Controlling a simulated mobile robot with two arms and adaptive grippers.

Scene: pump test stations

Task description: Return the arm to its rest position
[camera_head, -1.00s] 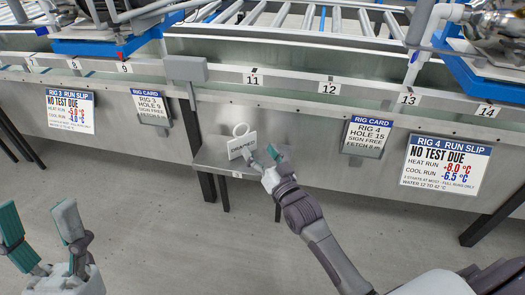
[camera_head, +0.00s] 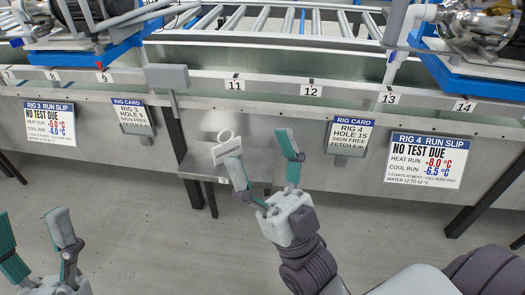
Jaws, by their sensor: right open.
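My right gripper (camera_head: 264,167) is open and empty, its two teal-padded fingers spread, in front of the small metal shelf below the bench. A white tag (camera_head: 226,151) with a ring on top and the word "DRAINED" stands at the shelf (camera_head: 195,160), just left of and beyond the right gripper's left finger. I see a gap between the fingers with nothing in it. My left gripper (camera_head: 35,240) is at the lower left corner, fingers apart and empty, over the floor.
The steel bench carries numbered holes, a roller conveyor (camera_head: 270,20) and pumps on blue bases (camera_head: 470,75) at both sides. Rig cards (camera_head: 350,134) and run slips (camera_head: 425,161) hang on its front. A grey box (camera_head: 167,76) sticks out above the shelf. The floor (camera_head: 150,220) in front is clear.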

